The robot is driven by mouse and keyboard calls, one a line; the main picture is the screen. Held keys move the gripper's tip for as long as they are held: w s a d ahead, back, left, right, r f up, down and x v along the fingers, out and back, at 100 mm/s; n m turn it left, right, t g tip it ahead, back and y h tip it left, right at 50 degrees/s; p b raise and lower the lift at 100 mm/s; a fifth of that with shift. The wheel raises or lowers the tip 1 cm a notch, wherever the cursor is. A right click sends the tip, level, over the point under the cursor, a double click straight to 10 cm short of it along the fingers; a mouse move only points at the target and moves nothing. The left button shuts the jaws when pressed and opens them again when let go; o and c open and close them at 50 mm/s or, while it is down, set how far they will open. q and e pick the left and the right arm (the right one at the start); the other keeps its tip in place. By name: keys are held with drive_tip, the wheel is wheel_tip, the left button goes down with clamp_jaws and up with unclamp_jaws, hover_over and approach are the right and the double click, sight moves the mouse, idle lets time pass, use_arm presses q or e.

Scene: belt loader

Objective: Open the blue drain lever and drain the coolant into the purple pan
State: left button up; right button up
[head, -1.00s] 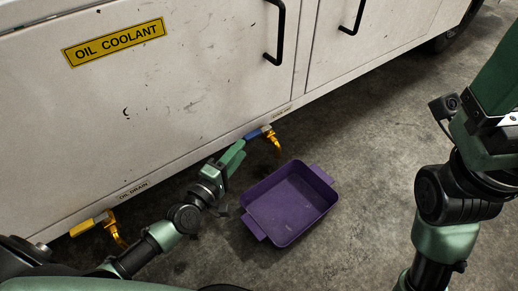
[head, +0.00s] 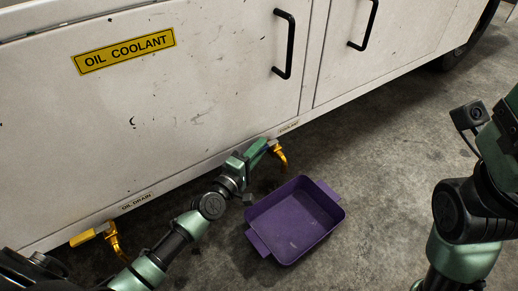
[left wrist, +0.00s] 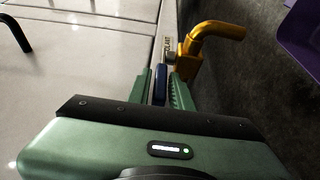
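The blue drain lever (left wrist: 159,84) lies between the two fingers of my left gripper (left wrist: 161,92) in the left wrist view. The fingers look open around it, with narrow gaps beside it. In the head view my left gripper (head: 257,150) reaches the cabinet's lower edge and hides the lever. The golden coolant spout (head: 281,158) bends down just right of the fingers; it also shows in the left wrist view (left wrist: 213,32). The purple pan (head: 297,222) stands on the floor below and right of the spout and looks empty. My right gripper is out of view.
A yellow lever (head: 88,236) with a golden spout (head: 116,243) sits under the "OIL DRAIN" label at lower left. The white cabinet (head: 210,95) has black handles (head: 284,44). Concrete floor (head: 390,150) is free right of the pan.

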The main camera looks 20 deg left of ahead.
use_arm(q)
clamp_jaws()
idle(1.1)
